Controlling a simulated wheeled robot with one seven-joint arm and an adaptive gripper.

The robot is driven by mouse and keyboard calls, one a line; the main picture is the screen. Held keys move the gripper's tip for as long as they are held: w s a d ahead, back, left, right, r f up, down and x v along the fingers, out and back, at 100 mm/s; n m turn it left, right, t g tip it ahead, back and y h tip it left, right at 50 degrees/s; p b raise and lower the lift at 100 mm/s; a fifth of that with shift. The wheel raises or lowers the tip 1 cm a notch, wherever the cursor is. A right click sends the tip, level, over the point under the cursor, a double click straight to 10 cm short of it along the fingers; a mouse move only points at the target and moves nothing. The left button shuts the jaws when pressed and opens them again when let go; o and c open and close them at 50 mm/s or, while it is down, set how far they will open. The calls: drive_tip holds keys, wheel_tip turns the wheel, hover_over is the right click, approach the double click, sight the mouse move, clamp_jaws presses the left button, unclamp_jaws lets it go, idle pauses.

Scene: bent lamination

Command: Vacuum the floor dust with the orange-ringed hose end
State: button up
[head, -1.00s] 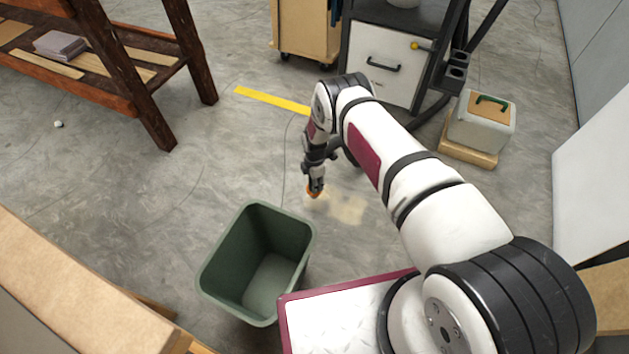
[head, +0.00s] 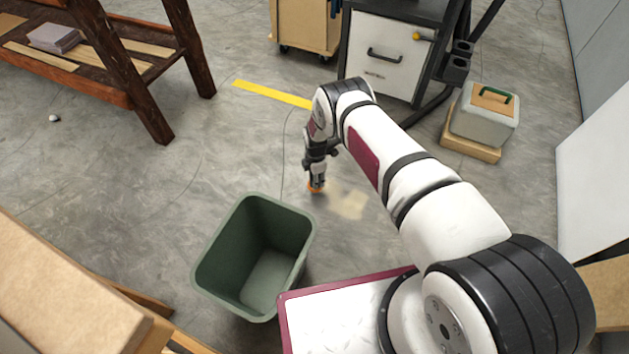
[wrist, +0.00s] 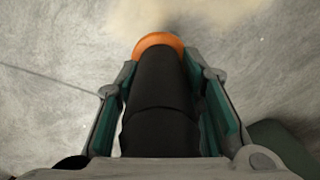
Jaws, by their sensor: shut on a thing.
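My gripper (head: 316,182) points down, low over the concrete floor. In the wrist view my gripper (wrist: 161,95) is shut on the black hose end (wrist: 160,90), which lies between the two fingers. The orange ring (wrist: 158,41) sits at its far tip. The orange ring also shows in the head view (head: 316,188) at or just above the floor; I cannot tell if it touches. A pale tan dust patch (head: 348,203) lies on the floor right of the ring. The dust (wrist: 180,14) also shows just beyond the ring in the wrist view.
A green open bin (head: 255,260) stands left of and nearer than the gripper. A wooden bench (head: 130,70) is at the back left. A white drawer cabinet (head: 390,60) and a lidded box (head: 484,112) stand at the back right. Yellow tape (head: 272,95) marks the floor.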

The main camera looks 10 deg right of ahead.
drive_tip(key=shift+w+d+b, duration=1.25)
drive_tip(key=shift+w+b, duration=0.3)
drive_tip(key=shift+w, duration=0.15)
drive_tip(key=shift+s+d, duration=2.15)
drive_tip(key=shift+d, duration=1.3)
drive_tip(key=shift+s+a, duration=1.65)
drive_tip(key=shift+s, duration=0.75)
drive_tip(key=shift+d, duration=4.9)
drive_tip(key=shift+s+a+p, duration=1.3)
drive_tip(key=shift+s+a, duration=0.5)
drive_tip(key=shift+s, duration=0.55)
wheel_tip(320, 180, up, 6)
drive_tip(key=p, duration=0.4)
drive_tip(key=shift+r, duration=0.2)
